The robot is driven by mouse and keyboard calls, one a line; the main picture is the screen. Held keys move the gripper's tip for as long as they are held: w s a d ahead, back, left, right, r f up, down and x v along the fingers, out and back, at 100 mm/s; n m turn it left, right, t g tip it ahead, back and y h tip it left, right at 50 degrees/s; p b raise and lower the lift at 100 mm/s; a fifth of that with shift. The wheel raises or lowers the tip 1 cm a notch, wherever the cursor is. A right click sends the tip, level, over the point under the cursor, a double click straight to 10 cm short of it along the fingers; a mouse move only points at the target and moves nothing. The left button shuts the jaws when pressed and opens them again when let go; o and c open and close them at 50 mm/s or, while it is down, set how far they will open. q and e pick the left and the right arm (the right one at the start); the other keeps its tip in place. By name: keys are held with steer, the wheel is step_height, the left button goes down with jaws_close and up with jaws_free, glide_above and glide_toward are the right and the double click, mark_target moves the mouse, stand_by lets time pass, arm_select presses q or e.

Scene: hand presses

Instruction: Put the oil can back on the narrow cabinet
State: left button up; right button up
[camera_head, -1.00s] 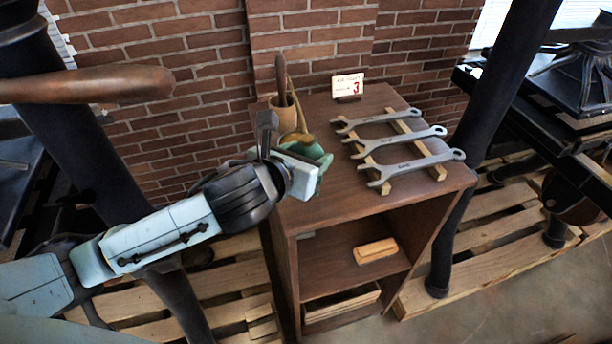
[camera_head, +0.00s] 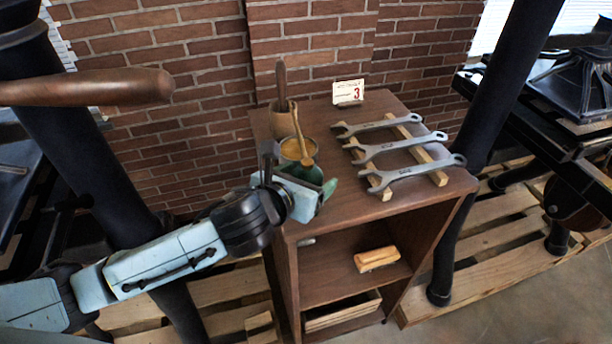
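The oil can has a green body (camera_head: 308,172) and a thin brass spout (camera_head: 300,132) pointing up. It is at the front left part of the narrow cabinet's wooden top (camera_head: 350,207). My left gripper (camera_head: 292,190) comes in from the left and is closed around the can's body, hiding much of it. Green shows behind and to the right of the fingers. I cannot tell whether the can's base touches the top. My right gripper is not in view.
An open tin with a yellowish top (camera_head: 296,150) stands just behind the oil can. A brown pot (camera_head: 284,120) with a handle in it is behind that. Several wrenches (camera_head: 400,150) lie on wooden strips at right. A number card (camera_head: 348,93) stands at the back.

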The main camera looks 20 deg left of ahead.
arm_select(q)
steer(key=shift+r, duration=0.15)
steer(key=p+v, duration=0.5)
steer(key=v, duration=0.7)
